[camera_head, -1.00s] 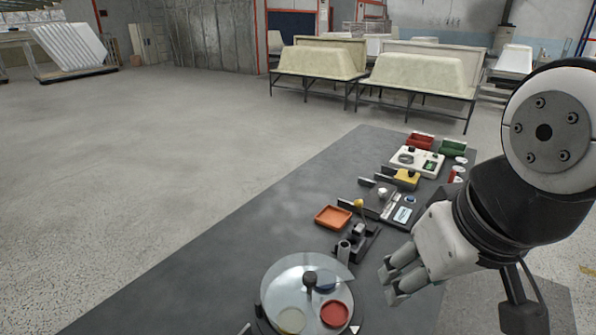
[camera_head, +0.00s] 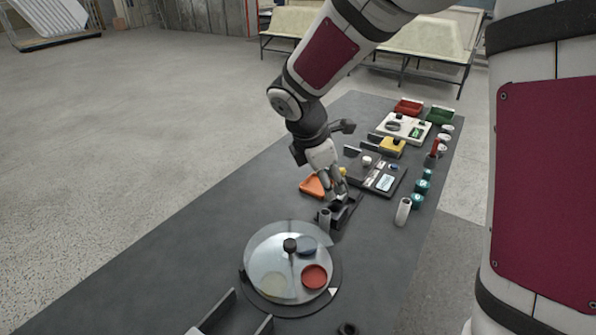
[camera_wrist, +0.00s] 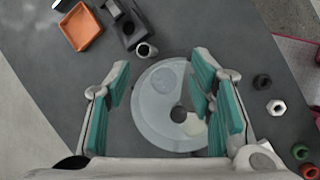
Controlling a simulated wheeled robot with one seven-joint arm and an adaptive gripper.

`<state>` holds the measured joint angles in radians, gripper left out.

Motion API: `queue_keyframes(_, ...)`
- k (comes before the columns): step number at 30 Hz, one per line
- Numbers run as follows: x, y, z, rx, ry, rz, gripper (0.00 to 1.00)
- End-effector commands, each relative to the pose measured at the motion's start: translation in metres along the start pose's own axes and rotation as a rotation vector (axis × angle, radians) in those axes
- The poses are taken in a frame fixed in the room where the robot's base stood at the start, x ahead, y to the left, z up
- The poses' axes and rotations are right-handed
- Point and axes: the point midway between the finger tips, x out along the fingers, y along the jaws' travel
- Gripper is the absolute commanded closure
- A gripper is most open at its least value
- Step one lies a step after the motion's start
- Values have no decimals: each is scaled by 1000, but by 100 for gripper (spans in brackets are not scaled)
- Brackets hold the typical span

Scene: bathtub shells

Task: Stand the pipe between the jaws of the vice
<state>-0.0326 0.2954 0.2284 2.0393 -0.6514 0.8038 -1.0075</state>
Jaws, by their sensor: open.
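The pipe (camera_head: 325,219) is a short grey hollow cylinder standing upright beside the near-left end of the dark vice (camera_head: 349,213). It also shows in the wrist view (camera_wrist: 147,51), with its dark open end up, just below the vice (camera_wrist: 127,22). My gripper (camera_head: 339,194) points down over the vice area in the head view and partly covers the vice. In the wrist view my gripper (camera_wrist: 165,105) is open and empty, its teal pads wide apart. The pipe lies beyond the pads in that view. The gap between the jaws is hard to make out.
A round turntable with a clear disc (camera_head: 268,250) stands close in front of the pipe. A pale cylinder (camera_head: 403,211) and teal pieces (camera_head: 417,200) are to the right. The table's left side is bare.

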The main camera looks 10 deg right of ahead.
Motion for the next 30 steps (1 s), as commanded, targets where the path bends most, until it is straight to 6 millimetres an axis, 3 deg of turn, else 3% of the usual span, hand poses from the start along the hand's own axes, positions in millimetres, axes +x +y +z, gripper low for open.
queue_keyframes(3, 29, 17, -22, -192, 4, -10, 51)
queue_keyframes(9, 55, 30, -43, -366, 10, -8, 51)
queue_keyframes(14, 70, 32, -45, -391, 11, -10, 51)
queue_keyframes(24, 130, 31, -45, -388, 10, -9, 51)
queue_keyframes(30, 144, 31, -45, -387, 10, -7, 51)
